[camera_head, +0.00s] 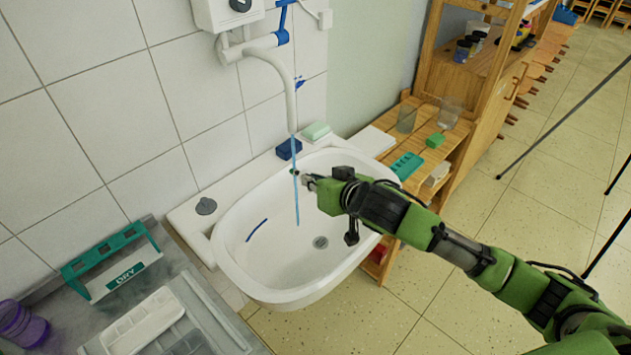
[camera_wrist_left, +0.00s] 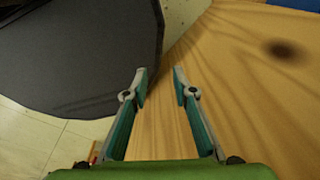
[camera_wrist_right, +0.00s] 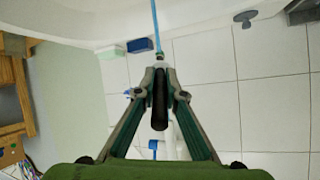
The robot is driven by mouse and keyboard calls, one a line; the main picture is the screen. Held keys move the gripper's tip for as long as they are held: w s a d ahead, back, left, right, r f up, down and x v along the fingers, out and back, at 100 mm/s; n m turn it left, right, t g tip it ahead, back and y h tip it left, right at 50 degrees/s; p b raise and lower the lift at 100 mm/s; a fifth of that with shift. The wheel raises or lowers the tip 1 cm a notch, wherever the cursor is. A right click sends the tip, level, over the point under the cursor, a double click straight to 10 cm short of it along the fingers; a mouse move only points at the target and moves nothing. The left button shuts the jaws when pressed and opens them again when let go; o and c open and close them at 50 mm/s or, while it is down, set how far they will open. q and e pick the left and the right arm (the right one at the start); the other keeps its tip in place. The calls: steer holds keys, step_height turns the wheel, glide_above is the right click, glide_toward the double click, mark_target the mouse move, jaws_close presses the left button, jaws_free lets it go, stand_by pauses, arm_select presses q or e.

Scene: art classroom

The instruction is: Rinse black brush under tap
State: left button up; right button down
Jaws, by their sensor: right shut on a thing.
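My right gripper (camera_head: 305,180) is over the white sink basin (camera_head: 283,270), beside the thin blue stream of water (camera_head: 297,208) falling from the tap (camera_head: 281,75). In the right wrist view, the right gripper (camera_wrist_right: 160,70) is shut on the black brush (camera_wrist_right: 159,105), a dark rod between the fingers. The stream (camera_wrist_right: 155,25) shows right at the fingertips; I cannot tell whether it touches the bristles. The brush is hardly visible in the head view. My left gripper (camera_wrist_left: 160,78) is open and empty near a wooden surface (camera_wrist_left: 240,90).
A green rack marked DRY (camera_head: 112,264) and a pale tray (camera_head: 145,322) stand left of the sink. A dark blue block (camera_head: 288,149) and a pale green soap (camera_head: 315,131) lie on the back rim. A dark blue streak (camera_head: 256,230) lies in the basin. Wooden shelves (camera_head: 455,140) stand right.

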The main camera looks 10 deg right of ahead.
steer(key=shift+w+d+p, duration=0.1)
steer(key=shift+d+p, duration=0.2)
steer(key=shift+p, duration=0.05)
stand_by(0.5)
steer(key=shift+a+p, duration=0.3)
steer(key=shift+p, duration=0.05)
steer(key=shift+d+p, duration=0.3)
steer(key=shift+p, duration=0.05)
stand_by(0.4)
steer(key=shift+a+p, duration=0.3)
steer(key=shift+p, duration=0.05)
stand_by(0.5)
steer(key=s+d+p, duration=0.2)
steer(key=s, duration=0.5)
steer(key=shift+p, duration=0.35)
steer(key=shift+w+d, duration=0.1)
stand_by(0.9)
